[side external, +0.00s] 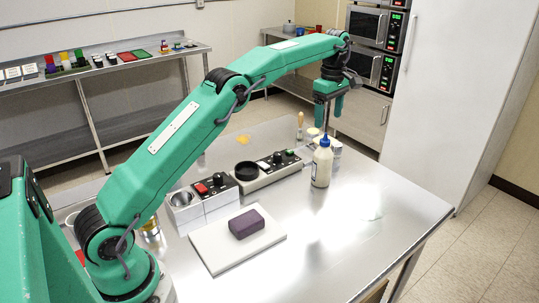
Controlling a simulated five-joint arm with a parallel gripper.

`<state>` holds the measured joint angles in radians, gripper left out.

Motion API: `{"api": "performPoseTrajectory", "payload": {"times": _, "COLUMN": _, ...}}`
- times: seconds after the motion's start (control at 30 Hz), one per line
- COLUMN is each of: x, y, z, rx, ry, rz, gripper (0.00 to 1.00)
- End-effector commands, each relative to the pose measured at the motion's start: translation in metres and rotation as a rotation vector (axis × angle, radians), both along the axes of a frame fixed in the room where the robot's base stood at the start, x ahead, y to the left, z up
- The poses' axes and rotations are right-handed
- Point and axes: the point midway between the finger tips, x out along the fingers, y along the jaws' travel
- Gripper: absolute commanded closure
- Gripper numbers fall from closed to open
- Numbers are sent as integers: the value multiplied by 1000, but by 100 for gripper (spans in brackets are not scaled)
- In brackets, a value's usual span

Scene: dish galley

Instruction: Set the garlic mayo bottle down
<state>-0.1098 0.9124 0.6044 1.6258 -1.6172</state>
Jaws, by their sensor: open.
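The garlic mayo bottle (321,166) stands upright on the steel table (370,215). It has a pale cream body and a blue cap. My gripper (330,112) is above the bottle, with its green fingers pointing down and spread apart. The fingertips look a little above the cap; the exact gap is hard to judge from this angle. Nothing shows between the fingers.
A white board (218,257) with a purple block (246,223) lies at the front left. Control boxes with a black dish (246,170) stand left of the bottle. A wooden-handled brush (300,124) and pale containers are behind it. The table's right side is clear.

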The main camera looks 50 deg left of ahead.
Motion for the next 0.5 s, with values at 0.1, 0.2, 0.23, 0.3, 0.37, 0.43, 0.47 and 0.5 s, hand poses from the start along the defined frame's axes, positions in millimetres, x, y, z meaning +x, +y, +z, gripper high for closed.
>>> {"api": "performPoseTrajectory", "payload": {"times": 0.1, "x": 0, "y": 0, "z": 6, "rx": 0, "ry": 0, "rz": 0, "gripper": 24}}
{"api": "performPoseTrajectory", "payload": {"times": 0.2, "x": 0, "y": 0, "z": 9, "rx": 0, "ry": -1, "rz": 0, "gripper": 24}}
{"api": "performPoseTrajectory", "payload": {"times": 0.23, "x": 0, "y": 0, "z": 9, "rx": 0, "ry": -1, "rz": 0, "gripper": 24}}
{"api": "performPoseTrajectory", "payload": {"times": 0.3, "x": 0, "y": 0, "z": 10, "rx": 0, "ry": 0, "rz": 0, "gripper": 24}}
{"api": "performPoseTrajectory", "payload": {"times": 0.37, "x": 0, "y": 0, "z": 10, "rx": 0, "ry": 0, "rz": 0, "gripper": 24}}
{"api": "performPoseTrajectory", "payload": {"times": 0.43, "x": 0, "y": 0, "z": 10, "rx": 0, "ry": 0, "rz": 0, "gripper": 24}}
{"api": "performPoseTrajectory", "payload": {"times": 0.47, "x": 0, "y": 0, "z": 10, "rx": 0, "ry": 0, "rz": 0, "gripper": 24}}
{"api": "performPoseTrajectory", "payload": {"times": 0.5, "x": 0, "y": 0, "z": 10, "rx": 0, "ry": 0, "rz": 0, "gripper": 24}}
